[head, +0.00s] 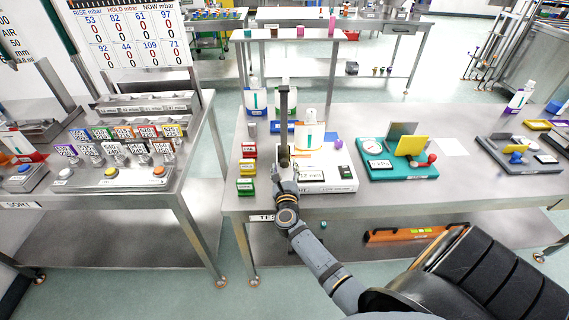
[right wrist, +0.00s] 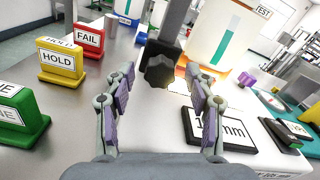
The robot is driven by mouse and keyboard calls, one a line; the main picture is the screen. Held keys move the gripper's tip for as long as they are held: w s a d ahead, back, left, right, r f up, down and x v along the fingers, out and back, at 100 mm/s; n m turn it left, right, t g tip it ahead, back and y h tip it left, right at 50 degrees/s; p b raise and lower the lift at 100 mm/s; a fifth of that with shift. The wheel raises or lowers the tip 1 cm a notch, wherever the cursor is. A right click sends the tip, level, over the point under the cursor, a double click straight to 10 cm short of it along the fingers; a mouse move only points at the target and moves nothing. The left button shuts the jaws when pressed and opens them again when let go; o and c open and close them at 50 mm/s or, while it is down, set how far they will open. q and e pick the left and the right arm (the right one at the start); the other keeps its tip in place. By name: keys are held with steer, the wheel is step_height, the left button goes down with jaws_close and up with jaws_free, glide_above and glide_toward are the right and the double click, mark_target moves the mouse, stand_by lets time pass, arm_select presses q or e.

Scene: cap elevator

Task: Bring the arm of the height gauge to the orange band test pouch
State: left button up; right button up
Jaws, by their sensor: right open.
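The height gauge has a white base (head: 335,178), a dark upright column (head: 284,112) and a small display (head: 310,176) reading in mm. A black lobed knob (right wrist: 160,70) sits low in front of the column in the right wrist view. A white pouch with a teal stripe (head: 318,132) stands at the gauge, right of the column; in the right wrist view (right wrist: 226,38) orange shows near its lower edge. My right gripper (head: 283,182) is open and empty in front of the column, its fingers either side of the knob, apparently not touching. The gauge's arm is mostly hidden. My left gripper is out of view.
Red FAIL (right wrist: 88,40), yellow HOLD (right wrist: 60,62) and green (right wrist: 22,108) signs stand just left of the gauge. Two more pouches (head: 257,100) stand behind it. A teal tray (head: 400,172) with a dial lies to the right.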

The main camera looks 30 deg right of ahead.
steer(key=shift+x, duration=0.85)
steer(key=c, duration=1)
step_height(320, 180, up, 9)
steer(key=p, duration=0.8)
steer(key=shift+r, duration=0.15)
steer(key=shift+c, duration=0.2)
steer(key=o, duration=1)
steer(key=shift+f, duration=0.25)
steer(key=shift+o, duration=0.2)
steer(key=shift+s, duration=0.1)
